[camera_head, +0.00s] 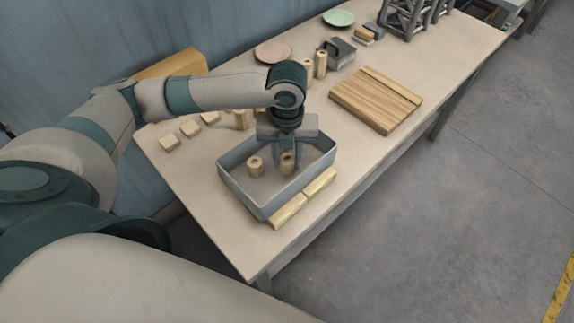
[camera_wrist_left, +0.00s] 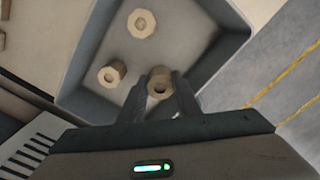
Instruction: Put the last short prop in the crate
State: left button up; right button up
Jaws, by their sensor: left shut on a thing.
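My left gripper (camera_head: 287,160) points down inside the grey open crate (camera_head: 238,193). It is shut on a short wooden prop (camera_head: 287,167), a stubby cylinder with a hole in its top. The held prop (camera_wrist_left: 160,84) shows between the fingertips in the left wrist view, within the crate's walls (camera_wrist_left: 88,52); whether it touches the crate floor I cannot tell. One short prop (camera_head: 255,167) stands upright on the crate floor. The left wrist view shows two props standing free there, one near the fingers (camera_wrist_left: 111,75) and one farther off (camera_wrist_left: 141,23). My right gripper is not in view.
Wooden bars (camera_head: 289,211) lie along the crate's front side. Small wooden blocks (camera_head: 190,129) lie left of it. Taller props (camera_head: 321,65), a slatted board (camera_head: 375,101), a pink plate (camera_head: 272,51), a green plate (camera_head: 338,18) and a dark rack (camera_head: 404,18) stand farther back.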

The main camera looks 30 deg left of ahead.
aim_at(287, 168)
pick_arm(q)
notch_tip(287, 168, down, 3)
jog(key=shift+r+p, duration=0.1)
jog(key=shift+p, duration=0.25)
jog(key=shift+f, duration=0.35)
jog(key=shift+f, duration=0.15)
jog(key=o, duration=1.1)
jog(key=shift+r, duration=0.75)
notch_tip(287, 168, up, 9)
jog(key=b, duration=0.2)
jog(key=shift+r+b, duration=0.2)
jog(key=shift+b, duration=0.15)
jog(key=shift+r, duration=0.75)
